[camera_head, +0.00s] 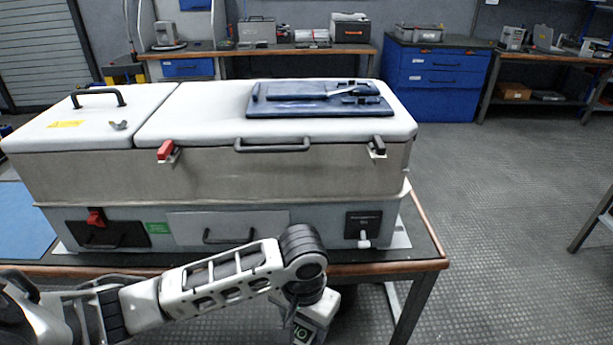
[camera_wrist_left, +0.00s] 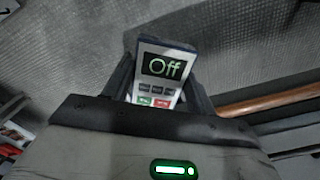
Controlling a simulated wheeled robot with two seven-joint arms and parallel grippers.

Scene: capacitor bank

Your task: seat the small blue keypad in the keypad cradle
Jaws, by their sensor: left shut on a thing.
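My left gripper (camera_wrist_left: 160,82) is shut on a small keypad (camera_wrist_left: 165,68), with one finger on each side of it. The keypad looks pale with a darker bluish edge; its dark screen reads "Off", with several small buttons below, including a green and a red one. In the head view, my left gripper (camera_head: 306,322) points down in front of the table's front edge, below the cabinet; its fingers are mostly hidden. I cannot tell for sure which part is the keypad cradle; a dark panel (camera_head: 363,222) sits at the cabinet's lower right front. My right gripper is not in view.
The large grey cabinet (camera_head: 220,173) fills the table (camera_head: 430,250). A dark blue tray-like fixture (camera_head: 262,106) lies on its white lid. Red and black latches, handles and a white knob (camera_head: 365,241) stick out in front. Open floor lies to the right.

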